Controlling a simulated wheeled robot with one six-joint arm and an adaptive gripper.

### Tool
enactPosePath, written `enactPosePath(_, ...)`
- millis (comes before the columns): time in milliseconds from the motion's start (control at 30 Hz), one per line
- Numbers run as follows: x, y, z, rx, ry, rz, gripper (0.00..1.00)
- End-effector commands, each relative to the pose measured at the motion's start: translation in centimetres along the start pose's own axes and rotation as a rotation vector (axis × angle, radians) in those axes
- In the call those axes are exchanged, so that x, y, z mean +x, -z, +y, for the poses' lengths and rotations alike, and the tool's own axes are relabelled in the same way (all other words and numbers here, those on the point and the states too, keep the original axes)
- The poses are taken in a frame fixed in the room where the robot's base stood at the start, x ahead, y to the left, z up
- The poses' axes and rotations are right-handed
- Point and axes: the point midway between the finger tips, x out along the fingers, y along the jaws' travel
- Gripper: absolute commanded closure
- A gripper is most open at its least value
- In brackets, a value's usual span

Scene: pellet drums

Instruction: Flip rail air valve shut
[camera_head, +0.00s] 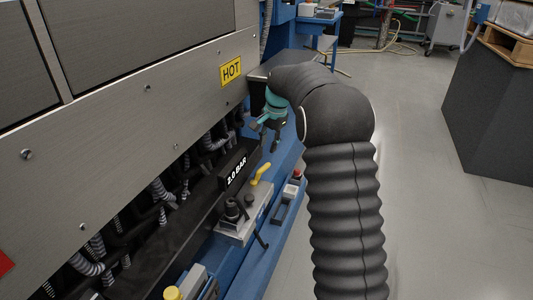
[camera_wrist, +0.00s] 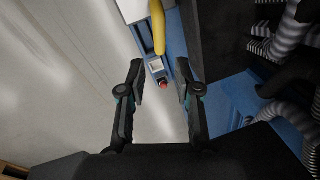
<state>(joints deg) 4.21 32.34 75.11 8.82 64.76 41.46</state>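The yellow valve handle (camera_head: 261,174) sits on a grey block (camera_head: 236,226) beside the black rail marked "2.0 BAR" (camera_head: 237,172). In the wrist view the yellow handle (camera_wrist: 158,28) shows at the top, beyond my fingertips. My gripper (camera_head: 270,140) is above and behind the handle in the head view, fingers pointing down. In the wrist view my gripper (camera_wrist: 160,74) is open, with a clear gap between its two fingers and nothing held. The handle is apart from the fingers.
A small box with a red button (camera_head: 296,174) sits on the blue frame right of the valve; the red button (camera_wrist: 163,84) also shows between my fingers. A machine panel with a HOT label (camera_head: 231,71) stands left. Corrugated hoses (camera_wrist: 295,35) hang below it.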

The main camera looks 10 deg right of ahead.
Motion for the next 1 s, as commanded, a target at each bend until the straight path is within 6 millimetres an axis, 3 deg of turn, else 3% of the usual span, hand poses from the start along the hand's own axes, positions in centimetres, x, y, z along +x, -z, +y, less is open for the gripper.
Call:
enactPosePath(167, -1.3, 0.0, 0.0, 0.0, 0.001, 0.001, 0.67)
enactPosePath(467, -1.5, 0.0, 0.0, 0.0, 0.0, 0.0, 0.67)
enactPosePath(600, -0.9, 0.1, 0.2, 0.002, 0.0, 0.0, 1.0)
enactPosePath(833, 1.7, 1.2, 1.2, -0.001, 0.027, 0.012, 1.0)
enactPosePath(1000, 1.6, 1.7, 0.9, -0.218, 0.061, 0.021, 1.0)
